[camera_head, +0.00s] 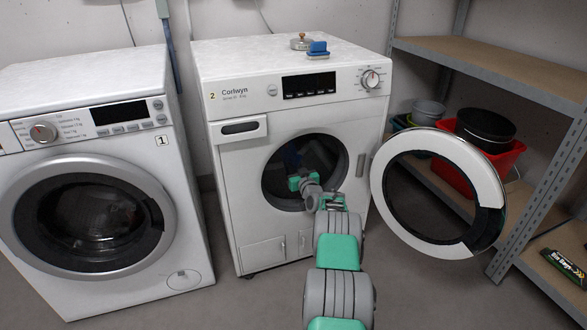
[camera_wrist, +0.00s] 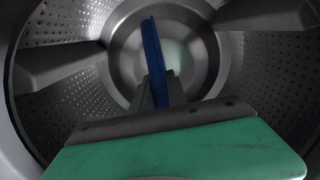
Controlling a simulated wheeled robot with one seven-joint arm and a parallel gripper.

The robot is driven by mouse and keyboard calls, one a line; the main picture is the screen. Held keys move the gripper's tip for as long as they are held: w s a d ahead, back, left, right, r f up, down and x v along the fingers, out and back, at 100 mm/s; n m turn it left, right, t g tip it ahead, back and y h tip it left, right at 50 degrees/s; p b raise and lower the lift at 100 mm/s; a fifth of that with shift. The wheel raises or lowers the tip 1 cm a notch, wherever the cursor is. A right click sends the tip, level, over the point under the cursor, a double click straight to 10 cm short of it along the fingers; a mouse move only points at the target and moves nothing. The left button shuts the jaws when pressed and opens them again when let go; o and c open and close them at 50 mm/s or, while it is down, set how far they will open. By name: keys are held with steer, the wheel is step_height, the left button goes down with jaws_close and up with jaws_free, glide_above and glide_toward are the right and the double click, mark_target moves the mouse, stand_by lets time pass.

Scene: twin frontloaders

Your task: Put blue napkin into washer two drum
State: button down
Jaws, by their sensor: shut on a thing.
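Washer two (camera_head: 228,150) has a yellow "2" label and its round door (camera_head: 478,165) stands open to the right. My gripper (camera_head: 292,158) reaches through the opening into the dark drum (camera_head: 330,150). In the wrist view my gripper (camera_wrist: 160,92) is shut on the blue napkin (camera_wrist: 152,50), which stands up as a thin upright strip between the fingers. The napkin is faint and dark in the head view (camera_head: 291,152). The perforated drum wall (camera_wrist: 75,35) surrounds it, and the drum's back lies beyond. The napkin appears clear of the side walls.
Washer one (camera_head: 150,260) stands at the left with its door shut. A blue brush (camera_head: 318,49) and a small metal-lidded item (camera_head: 300,42) are on washer two's top. A shelf (camera_head: 500,68) with a red bin (camera_head: 462,178) and pans stands right, behind the open door.

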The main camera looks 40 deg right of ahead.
steer(key=shift+f, duration=0.1)
steer(key=shift+f, duration=1.15)
steer(key=c, duration=1.2)
jaws_free()
steer(key=shift+c, duration=0.2)
steer(key=shift+s, duration=0.1)
steer(key=shift+s+a+r+p, duration=0.15)
steer(key=shift+s+p, duration=0.15)
steer(key=shift+p, duration=0.15)
steer(key=p+v, duration=0.3)
steer(key=v, duration=0.3)
steer(key=shift+s, duration=0.1)
steer(key=shift+s+a, duration=0.15)
steer(key=shift+s, duration=0.2)
